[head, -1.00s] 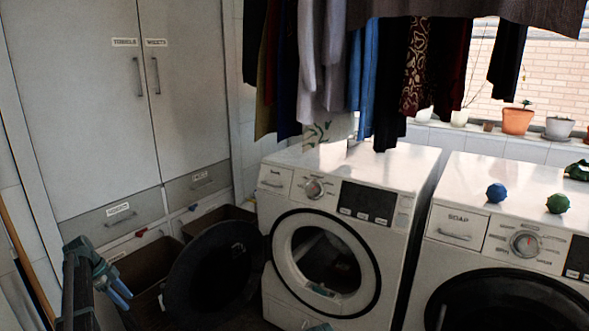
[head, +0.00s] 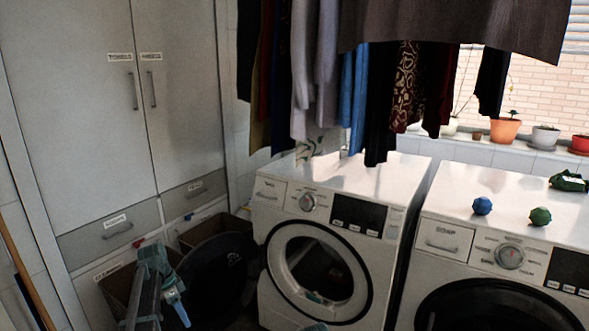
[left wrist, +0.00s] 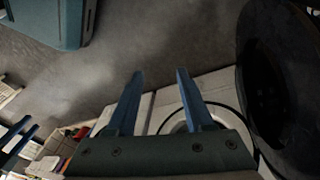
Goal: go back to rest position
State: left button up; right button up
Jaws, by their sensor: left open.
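My left gripper (head: 180,312) is at the lower left of the head view, in front of the open black washer door. In the left wrist view its two blue fingers (left wrist: 158,78) stand apart with nothing between them. At the left edge of that view are blue bars (left wrist: 17,135) that look like my right gripper's fingers, cut off by the frame. A small teal piece shows at the bottom edge of the head view; I cannot tell which part of me it is.
The left washer (head: 378,190) has its round door (head: 215,272) swung open to the left. A second washer (head: 455,212) stands to its right, with a blue ball (head: 482,206) and a green ball (head: 540,216) on top. Clothes (head: 330,70) hang above. Cabinets (head: 80,100) are at left.

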pick_arm(q)
jog(key=s+d+r+n+y+p, duration=0.1)
jog(key=s+d+r+p, duration=0.3)
jog(key=s+d, duration=0.4)
jog(key=s+d+r+n+y+p, duration=0.1)
jog(key=s+d+r+n+p, duration=0.3)
jog(key=s+d, duration=0.5)
jog(key=s+d+r+n+y+p, duration=0.2)
jog(key=s+d+r+p, duration=0.2)
jog(key=s+d, duration=0.5)
jog(key=shift+d+r, duration=0.6)
jog(key=shift+d, duration=0.5)
pick_arm(e)
notch_tip(320, 180, up, 14)
jog(key=shift+f, duration=0.15)
pick_arm(q)
jog(key=shift+f, duration=0.1)
pick_arm(e)
jog(key=shift+f, duration=0.1)
